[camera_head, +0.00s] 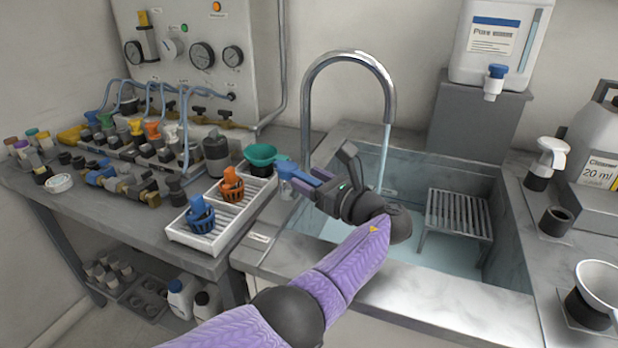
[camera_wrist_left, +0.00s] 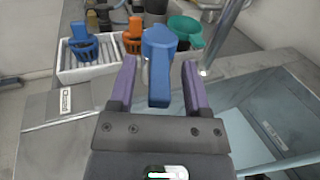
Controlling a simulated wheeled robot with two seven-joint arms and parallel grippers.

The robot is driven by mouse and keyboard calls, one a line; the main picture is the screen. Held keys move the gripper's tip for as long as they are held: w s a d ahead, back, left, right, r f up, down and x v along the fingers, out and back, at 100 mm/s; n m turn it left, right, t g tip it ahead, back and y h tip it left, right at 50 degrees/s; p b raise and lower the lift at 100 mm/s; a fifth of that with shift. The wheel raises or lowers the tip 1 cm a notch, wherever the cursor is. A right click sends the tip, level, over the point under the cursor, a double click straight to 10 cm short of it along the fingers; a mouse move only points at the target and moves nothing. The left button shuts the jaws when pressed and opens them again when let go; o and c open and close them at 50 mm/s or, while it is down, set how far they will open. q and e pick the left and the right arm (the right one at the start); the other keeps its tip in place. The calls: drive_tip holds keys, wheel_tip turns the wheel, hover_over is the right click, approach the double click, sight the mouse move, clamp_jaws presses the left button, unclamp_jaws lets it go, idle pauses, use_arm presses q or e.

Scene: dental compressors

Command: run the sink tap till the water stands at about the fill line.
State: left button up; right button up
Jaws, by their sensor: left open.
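The chrome gooseneck tap (camera_head: 350,58) arches over the sink (camera_head: 455,160), and a pale stream of water (camera_head: 383,160) falls from its spout. Pale blue water (camera_head: 450,250) covers the sink floor. The tap's blue lever (camera_head: 288,171) stands at the sink's left rim; it also shows in the left wrist view (camera_wrist_left: 160,55). My left gripper (camera_head: 306,180) is open, with its purple fingers on either side of the lever; I cannot tell whether they touch it. A small white label (camera_wrist_left: 274,135) is on the inner sink wall; its marking is unreadable. My right gripper is out of view.
A metal rack (camera_head: 458,212) stands in the sink. Left of the sink, a white tray (camera_head: 183,238) holds blue and orange baskets, with a green funnel (camera_head: 261,155) behind.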

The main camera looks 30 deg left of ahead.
use_arm(q)
drive_tip(key=p+v, duration=0.1)
drive_tip(key=v, duration=0.8)
drive_tip(key=shift+d, duration=0.2)
idle(1.0)
idle(0.3)
idle(1.0)
idle(0.4)
idle(0.9)
idle(0.4)
